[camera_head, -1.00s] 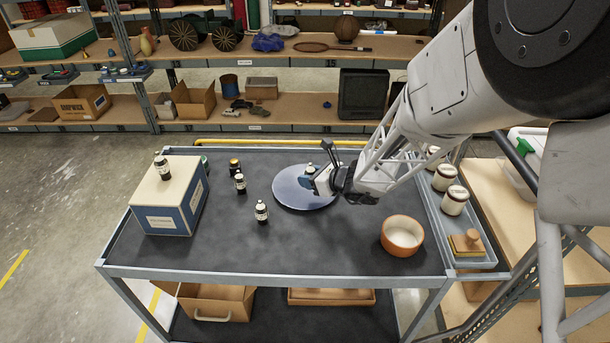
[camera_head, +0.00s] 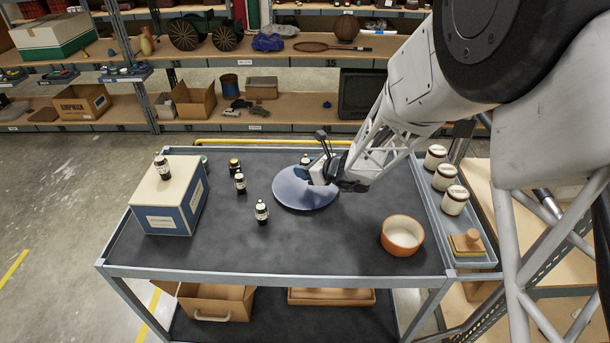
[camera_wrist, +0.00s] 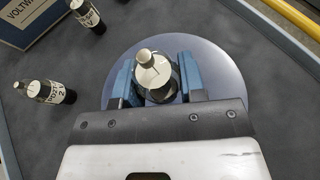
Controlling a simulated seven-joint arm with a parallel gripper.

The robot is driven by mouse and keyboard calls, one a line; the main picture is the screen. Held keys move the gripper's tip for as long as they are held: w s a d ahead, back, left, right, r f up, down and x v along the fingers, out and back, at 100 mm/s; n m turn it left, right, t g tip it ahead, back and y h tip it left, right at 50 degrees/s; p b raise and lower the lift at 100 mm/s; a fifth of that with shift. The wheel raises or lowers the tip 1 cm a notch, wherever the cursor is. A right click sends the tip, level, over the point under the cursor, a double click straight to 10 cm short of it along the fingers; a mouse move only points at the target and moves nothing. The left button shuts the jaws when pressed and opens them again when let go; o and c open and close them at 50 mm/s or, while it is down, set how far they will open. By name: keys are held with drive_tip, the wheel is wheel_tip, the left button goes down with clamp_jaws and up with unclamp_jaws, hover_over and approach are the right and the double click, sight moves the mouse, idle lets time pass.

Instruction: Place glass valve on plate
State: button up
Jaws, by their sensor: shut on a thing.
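The glass valve (camera_wrist: 155,72) is a small dark, bottle-like piece with a pale top. My gripper (camera_wrist: 158,82) is shut on it, with one blue finger on each side. In the head view the valve (camera_head: 305,160) shows at the far edge of the plate, partly hidden by my gripper (camera_head: 318,172). The plate (camera_head: 300,200) is a round, blue-grey disc on the dark cart top. In the wrist view the plate (camera_wrist: 225,70) lies behind the valve and fingers. I cannot tell whether the valve touches the plate or hangs just above it.
Similar small dark bottle-like pieces stand left of the plate, one (camera_head: 261,212) near its front left. Another stands on a blue-and-cream box (camera_head: 168,205). An orange bowl (camera_head: 402,236) sits front right. A side tray (camera_head: 470,262) holds white-labelled jars. The front middle of the cart is clear.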

drive_tip(key=shift+f, duration=1.4)
drive_tip(key=shift+f, duration=0.15)
drive_tip(key=o, duration=0.9)
drive_tip(key=shift+s+d+r, duration=0.25)
drive_tip(key=shift+d+r, duration=0.15)
drive_tip(key=shift+d, duration=0.05)
drive_tip(key=v, duration=1.1)
